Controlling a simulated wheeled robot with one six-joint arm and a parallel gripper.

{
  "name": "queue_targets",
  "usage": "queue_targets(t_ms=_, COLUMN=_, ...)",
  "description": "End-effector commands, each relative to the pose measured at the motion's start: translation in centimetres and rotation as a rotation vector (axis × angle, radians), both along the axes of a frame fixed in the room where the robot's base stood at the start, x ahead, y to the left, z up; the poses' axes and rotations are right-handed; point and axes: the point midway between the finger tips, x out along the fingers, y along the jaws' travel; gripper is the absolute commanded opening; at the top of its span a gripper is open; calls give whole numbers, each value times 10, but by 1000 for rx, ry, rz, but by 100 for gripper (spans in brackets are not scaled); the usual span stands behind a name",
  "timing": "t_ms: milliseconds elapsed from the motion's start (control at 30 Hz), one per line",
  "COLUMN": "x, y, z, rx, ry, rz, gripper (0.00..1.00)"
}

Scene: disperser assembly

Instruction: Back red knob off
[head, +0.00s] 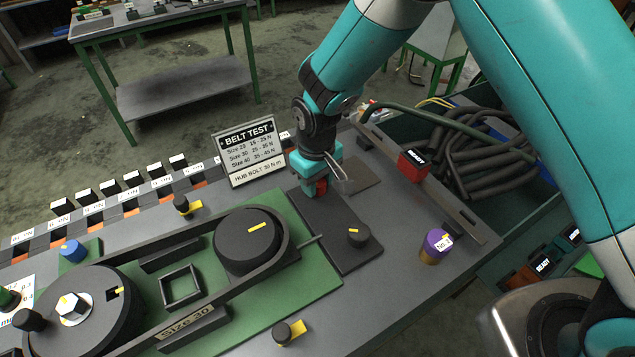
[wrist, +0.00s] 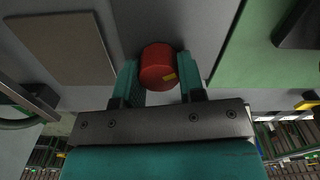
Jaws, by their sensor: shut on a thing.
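The red knob (wrist: 158,66) sits between the two fingers of my gripper (wrist: 160,82) in the wrist view. In the head view the red knob (head: 321,186) shows only in part, at the far end of a dark plate (head: 330,222). My gripper (head: 318,180) is shut on it there, low over the plate. The arm and fingers hide most of the knob, and I cannot tell whether it touches the plate.
A black knob (head: 357,237) stands on the same plate nearer the front. A green base with a belt and two pulleys (head: 247,240) lies to the left. A belt test sign (head: 250,153) stands close behind. A purple-topped cylinder (head: 436,246) and a red block (head: 413,166) are at the right.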

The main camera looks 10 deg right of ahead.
Motion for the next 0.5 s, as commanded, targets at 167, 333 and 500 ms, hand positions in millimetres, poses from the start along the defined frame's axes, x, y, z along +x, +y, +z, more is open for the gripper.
queue_targets(t_ms=167, x=1, y=1, z=0, rx=2, ry=-4, rz=167, gripper=13)
queue_targets(t_ms=333, x=0, y=1, z=0, rx=0, ry=-3, rz=328, gripper=13)
queue_targets(t_ms=500, x=0, y=2, z=1, rx=2, ry=-5, rz=486, gripper=13)
